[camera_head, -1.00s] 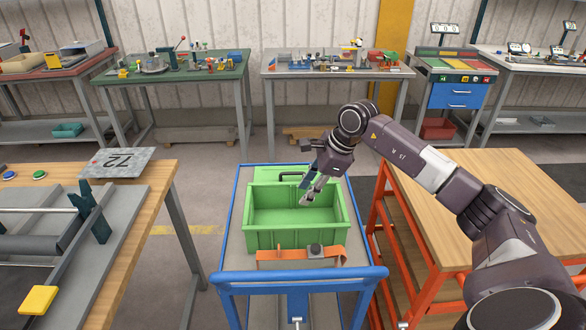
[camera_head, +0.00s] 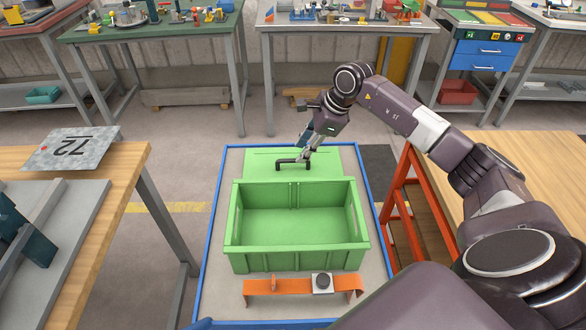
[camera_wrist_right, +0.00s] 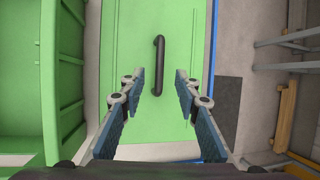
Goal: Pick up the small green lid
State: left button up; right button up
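The small green lid (camera_head: 328,168) lies flat on the cart behind the green crate, with a black bar handle (camera_head: 292,163) on top. In the right wrist view the lid (camera_wrist_right: 130,35) fills the middle, and its handle (camera_wrist_right: 156,66) runs lengthwise between my fingers. My right gripper (camera_head: 307,150) is over the lid near the right end of the handle. In the wrist view my right gripper (camera_wrist_right: 160,78) is open, with one finger on each side of the handle and a clear gap to both. My left gripper is out of view.
The open, empty green crate (camera_head: 296,258) stands just in front of the lid. An orange strip (camera_head: 300,287) with a dark knob lies at the front of the blue-edged cart (camera_head: 212,250). An orange-framed wooden table (camera_head: 540,165) is at right, a workbench (camera_head: 115,180) at left.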

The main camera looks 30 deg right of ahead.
aim_at(293, 167)
jog(key=x, duration=0.2)
jog(key=p+x, duration=0.1)
jog(key=x, duration=0.1)
jog(key=shift+a, duration=0.25)
jog(key=shift+w+f, duration=0.2)
jog(key=shift+f, duration=0.25)
grip_shut()
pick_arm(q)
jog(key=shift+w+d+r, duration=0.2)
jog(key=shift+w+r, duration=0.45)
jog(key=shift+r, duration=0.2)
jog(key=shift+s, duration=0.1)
